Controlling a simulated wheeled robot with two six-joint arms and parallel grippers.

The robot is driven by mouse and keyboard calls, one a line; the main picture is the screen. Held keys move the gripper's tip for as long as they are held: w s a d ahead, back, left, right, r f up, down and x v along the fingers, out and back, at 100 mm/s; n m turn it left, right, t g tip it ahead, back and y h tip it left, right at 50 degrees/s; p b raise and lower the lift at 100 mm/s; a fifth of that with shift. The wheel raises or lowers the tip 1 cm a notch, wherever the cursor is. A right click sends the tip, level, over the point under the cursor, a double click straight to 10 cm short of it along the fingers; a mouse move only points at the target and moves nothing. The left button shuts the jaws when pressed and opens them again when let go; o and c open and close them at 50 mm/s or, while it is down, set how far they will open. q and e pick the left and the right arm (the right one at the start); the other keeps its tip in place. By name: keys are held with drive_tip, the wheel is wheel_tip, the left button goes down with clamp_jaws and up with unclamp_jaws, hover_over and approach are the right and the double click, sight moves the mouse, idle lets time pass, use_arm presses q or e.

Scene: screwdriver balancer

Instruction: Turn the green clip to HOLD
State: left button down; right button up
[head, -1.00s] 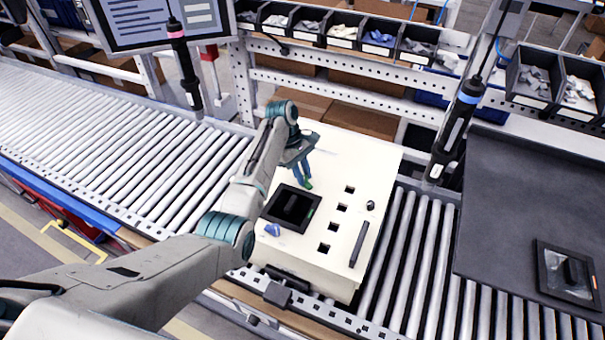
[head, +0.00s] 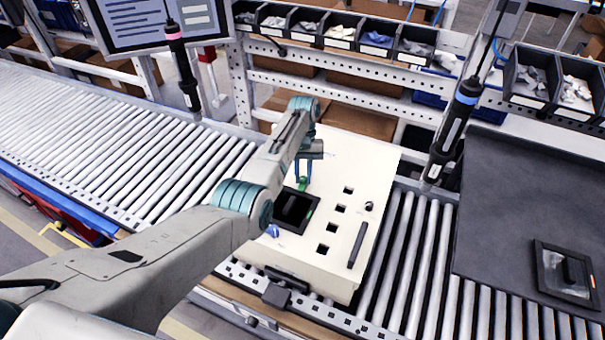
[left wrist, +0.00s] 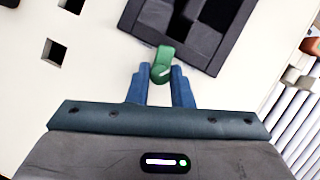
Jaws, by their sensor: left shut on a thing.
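The green clip (left wrist: 162,67) sits on the white panel (head: 355,150), just beside the edge of the black-framed opening (left wrist: 127,17). It also shows small in the head view (head: 303,184). My left gripper (left wrist: 160,75) has its two blue fingers on either side of the clip and is shut on it. The clip's tab points toward the black frame in the left wrist view. A pale line marks the clip's round part. I cannot read any HOLD label. My right gripper is not in view.
The panel has several square holes (head: 327,248), a dark bar (head: 357,245) and a small blue piece (head: 272,231). Roller conveyor (head: 130,165) lies on both sides. Two hanging screwdrivers (head: 455,130) stand left and right. A dark mat (head: 510,190) lies at right.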

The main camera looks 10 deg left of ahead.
use_arm(q)
drive_tip(key=shift+m+y, duration=0.3)
drive_tip(key=shift+m, duration=0.5)
drive_tip(key=c, duration=1.3)
unclamp_jaws()
drive_tip(key=shift+w+r, duration=0.2)
drive_tip(key=shift+r, duration=0.1)
drive_tip(key=b+v, duration=0.1)
drive_tip(key=v, duration=0.9)
drive_tip(key=shift+s+d, duration=0.15)
